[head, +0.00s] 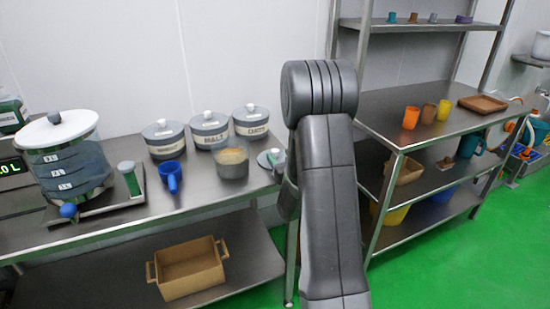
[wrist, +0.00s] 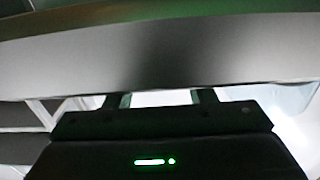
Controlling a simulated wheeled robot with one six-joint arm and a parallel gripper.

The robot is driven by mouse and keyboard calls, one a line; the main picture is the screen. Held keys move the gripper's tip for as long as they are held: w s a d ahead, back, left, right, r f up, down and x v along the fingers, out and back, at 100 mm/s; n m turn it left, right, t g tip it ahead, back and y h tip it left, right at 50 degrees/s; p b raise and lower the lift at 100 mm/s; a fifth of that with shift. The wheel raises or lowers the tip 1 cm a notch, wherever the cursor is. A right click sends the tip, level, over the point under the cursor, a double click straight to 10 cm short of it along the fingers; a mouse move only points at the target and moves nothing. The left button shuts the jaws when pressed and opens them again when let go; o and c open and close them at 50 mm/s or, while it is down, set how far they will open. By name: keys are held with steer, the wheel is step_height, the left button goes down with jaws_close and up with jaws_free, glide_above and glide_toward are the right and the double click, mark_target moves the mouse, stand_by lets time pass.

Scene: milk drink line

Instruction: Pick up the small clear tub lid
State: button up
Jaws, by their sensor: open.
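A small lid with a pale knob (head: 271,157) lies at the right end of the left steel table, partly hidden behind my arm. It looks greyish and see-through. A small clear tub (head: 232,162) with tan contents stands just left of it. My gripper (wrist: 165,98) shows in the wrist view with its two fingers apart and nothing seen between them. In the head view my arm hides most of the gripper near the table's right end. I cannot make out the lid in the wrist view; a broad grey metal band (wrist: 160,50) crosses there.
Several lidded grey canisters (head: 208,129) stand behind the tub. A second steel table (head: 400,125) with cups stands right.

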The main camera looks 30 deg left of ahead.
steer(key=shift+x, duration=1.1)
jaws_close()
